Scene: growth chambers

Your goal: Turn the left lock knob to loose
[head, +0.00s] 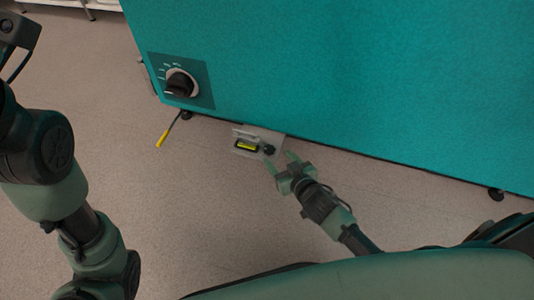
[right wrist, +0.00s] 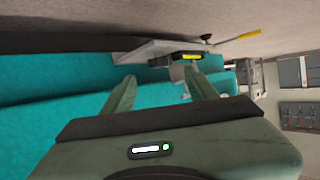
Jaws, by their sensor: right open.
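A small dark knob (head: 268,149) sits on a light grey bracket (head: 272,135) at the lower edge of the teal chamber. Beside it is a dark-framed window with a yellow marking (head: 247,146). The yellow marking also shows in the right wrist view (right wrist: 192,56), beyond my fingertips. My right gripper (head: 285,163) is open, with its fingers close to the bracket and the small knob; I cannot tell if they touch. In the right wrist view its two fingers (right wrist: 160,88) are spread with nothing between them. My left arm shows at the left, but its gripper does not.
The teal chamber (head: 350,70) fills the upper right. A large black dial (head: 180,84) sits on its dark panel at the left. A yellow-tipped lever (head: 162,137) sticks out below the dial. The pale floor (head: 190,210) is open in front.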

